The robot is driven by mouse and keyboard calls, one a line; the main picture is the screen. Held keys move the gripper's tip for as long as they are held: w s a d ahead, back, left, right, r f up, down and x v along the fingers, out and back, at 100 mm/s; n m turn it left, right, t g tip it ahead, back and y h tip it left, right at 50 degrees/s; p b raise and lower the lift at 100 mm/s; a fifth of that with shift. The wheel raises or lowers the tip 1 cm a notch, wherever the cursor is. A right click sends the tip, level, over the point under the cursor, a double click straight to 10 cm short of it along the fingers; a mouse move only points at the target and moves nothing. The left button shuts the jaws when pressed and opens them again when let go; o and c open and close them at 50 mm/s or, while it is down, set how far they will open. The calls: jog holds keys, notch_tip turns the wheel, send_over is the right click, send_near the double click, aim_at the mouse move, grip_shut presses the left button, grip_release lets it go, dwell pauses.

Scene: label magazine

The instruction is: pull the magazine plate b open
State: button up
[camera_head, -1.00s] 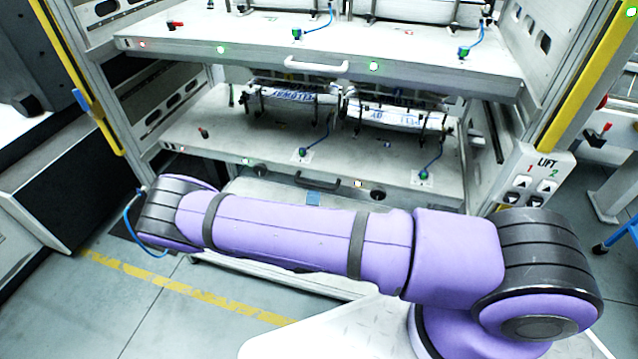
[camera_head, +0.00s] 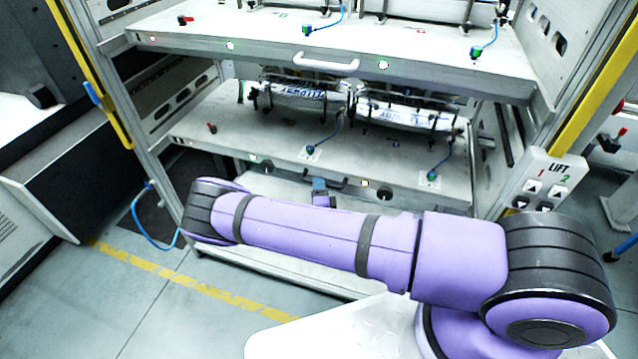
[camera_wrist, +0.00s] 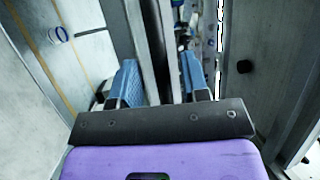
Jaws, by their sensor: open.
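I cannot read which is plate b.
A lift button panel (camera_head: 545,183) is on the right post. A yellow upright (camera_head: 98,75) stands at the left. Below the lower plate is a further grey shelf (camera_head: 290,272). The floor at left front is clear.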

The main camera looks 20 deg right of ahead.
jog(key=shift+x, duration=0.95)
